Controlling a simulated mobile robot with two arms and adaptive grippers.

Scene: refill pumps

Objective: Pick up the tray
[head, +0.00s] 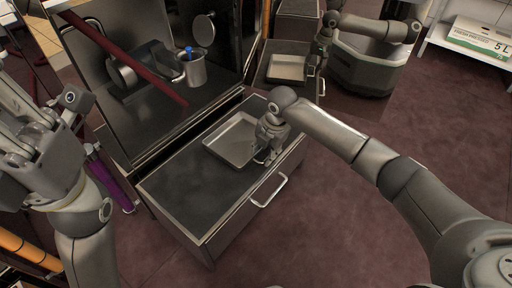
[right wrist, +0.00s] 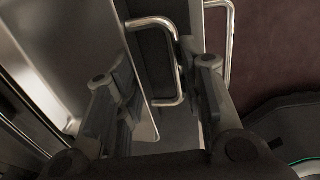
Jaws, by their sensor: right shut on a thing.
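The tray (head: 229,140) is a shallow, light metal pan lying on the dark top of a low drawer unit in the head view. My right gripper (head: 269,157) is at its right end. In the right wrist view, the tray's metal side (right wrist: 65,50) fills the left, and a bent wire handle (right wrist: 178,72) passes between the fingers of my right gripper (right wrist: 165,85). The right gripper is shut on the tray at this handle. My left gripper (head: 38,135) is raised at the left, away from the tray; its fingertips are not clear.
The drawer unit (head: 180,195) has a bar handle (head: 270,190) on its front, close to the right gripper. A metal cup (head: 193,70) with a blue item stands behind. Open floor lies right.

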